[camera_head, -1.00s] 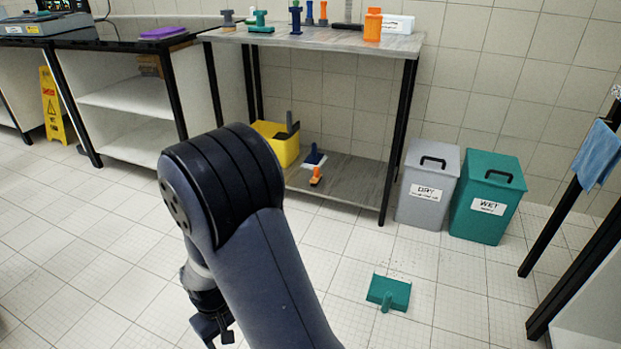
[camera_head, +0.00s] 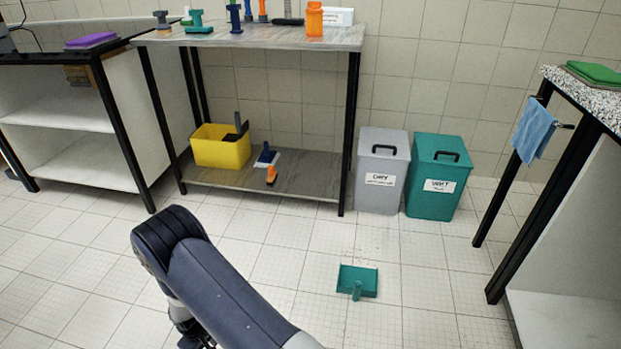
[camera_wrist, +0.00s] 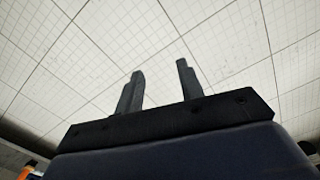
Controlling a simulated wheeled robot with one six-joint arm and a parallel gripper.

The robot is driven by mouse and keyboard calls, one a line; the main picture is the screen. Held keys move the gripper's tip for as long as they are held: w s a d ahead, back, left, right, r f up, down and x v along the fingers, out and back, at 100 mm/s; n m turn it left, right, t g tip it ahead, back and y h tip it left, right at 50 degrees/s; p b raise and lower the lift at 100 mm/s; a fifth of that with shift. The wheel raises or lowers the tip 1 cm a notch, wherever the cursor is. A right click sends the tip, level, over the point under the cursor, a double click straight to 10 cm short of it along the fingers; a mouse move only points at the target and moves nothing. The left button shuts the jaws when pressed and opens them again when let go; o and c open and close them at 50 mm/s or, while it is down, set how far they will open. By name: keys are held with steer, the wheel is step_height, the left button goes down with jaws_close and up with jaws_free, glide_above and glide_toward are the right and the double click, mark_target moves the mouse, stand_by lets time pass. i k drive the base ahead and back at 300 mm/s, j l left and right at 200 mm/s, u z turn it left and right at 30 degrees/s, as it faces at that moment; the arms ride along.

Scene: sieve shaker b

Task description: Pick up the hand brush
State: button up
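On the lower shelf of the grey table lies a small blue piece with a pale edge (camera_head: 266,157), and just in front of it an orange piece (camera_head: 271,175). They look like brush parts, but I cannot tell whether they are one hand brush or two things. My gripper (camera_wrist: 160,85) shows two dark fingers apart with nothing between them, above pale floor tiles. In the head view my gripper is at the bottom edge, partly cut off, low over the floor and well short of the shelf.
A teal dustpan (camera_head: 358,281) lies on the floor with scattered crumbs behind it. A yellow bucket (camera_head: 221,152) stands on the shelf's left. Grey DRY (camera_head: 381,172) and teal WET (camera_head: 437,177) bins stand right of the table. Open floor lies in front. A counter with a blue cloth (camera_head: 534,130) is at right.

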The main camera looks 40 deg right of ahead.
mark_target(273, 176)
steer(key=i+z, duration=0.3)
steer(key=z, duration=0.15)
steer(key=i+j+z, duration=0.15)
steer(key=z, duration=0.3)
steer(key=i+j+z, duration=0.25)
steer(key=z, duration=0.2)
steer(key=i+j+z, duration=0.3)
steer(key=z, duration=0.15)
steer(key=i+j, duration=0.3)
steer(key=i+j+z, duration=0.1)
steer(key=i+j, duration=0.2)
steer(key=j, duration=0.15)
steer(key=i+j, duration=0.25)
steer(key=j, duration=0.15)
steer(key=i+j+z, duration=0.1)
steer(key=i+j, duration=0.2)
steer(key=i+j+z, duration=0.1)
steer(key=i+j, duration=0.15)
steer(key=j, duration=0.3)
